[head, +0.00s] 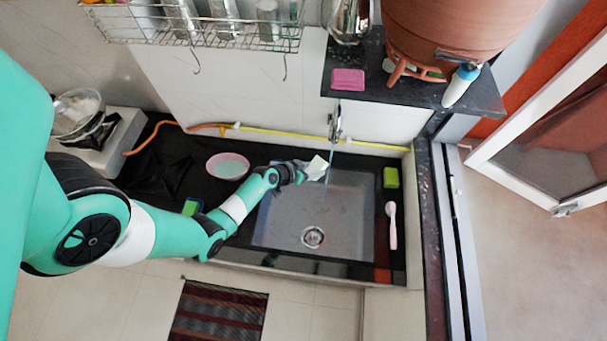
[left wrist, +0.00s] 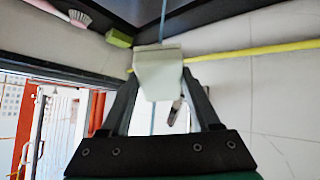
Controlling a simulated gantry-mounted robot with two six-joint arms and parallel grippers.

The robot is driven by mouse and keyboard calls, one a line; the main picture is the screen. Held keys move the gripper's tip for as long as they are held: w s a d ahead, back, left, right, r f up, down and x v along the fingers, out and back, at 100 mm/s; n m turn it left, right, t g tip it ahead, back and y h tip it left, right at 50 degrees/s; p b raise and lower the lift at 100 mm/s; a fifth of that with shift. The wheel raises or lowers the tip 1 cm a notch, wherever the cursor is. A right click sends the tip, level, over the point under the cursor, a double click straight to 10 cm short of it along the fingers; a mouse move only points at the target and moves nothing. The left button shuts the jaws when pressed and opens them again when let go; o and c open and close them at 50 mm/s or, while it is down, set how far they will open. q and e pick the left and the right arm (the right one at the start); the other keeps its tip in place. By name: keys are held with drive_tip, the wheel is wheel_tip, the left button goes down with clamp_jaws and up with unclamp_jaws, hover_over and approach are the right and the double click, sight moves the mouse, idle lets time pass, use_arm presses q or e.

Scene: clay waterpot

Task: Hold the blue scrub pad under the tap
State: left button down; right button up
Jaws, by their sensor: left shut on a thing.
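My left gripper (head: 303,171) reaches over the back left part of the sink (head: 290,225). It is shut on a small pad (head: 317,167) that looks pale, almost white, not clearly blue. The pad also shows between the fingers in the left wrist view (left wrist: 158,74). The tap (head: 336,125) is on the back wall, just behind and above the pad. A thin bluish water stream (head: 331,157) runs down close beside the pad in the head view. In the left wrist view it lines up with the pad; whether it touches is unclear. My right gripper is out of view.
A green sponge (head: 390,177) and a pale brush (head: 391,225) lie right of the sink. A pink bowl (head: 228,166) and a green-and-blue pad (head: 192,206) are at left. A yellow hose (head: 280,134) runs along the wall. A clay pot (head: 440,30) stands on the shelf.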

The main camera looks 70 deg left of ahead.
sight(319, 167)
use_arm(q)
drive_tip(key=w, duration=0.3)
drive_tip(key=shift+a+f+p, duration=0.2)
drive_tip(key=shift+f+p, duration=0.1)
drive_tip(key=shift+w+a+f, duration=0.15)
drive_tip(key=shift+w, duration=0.45)
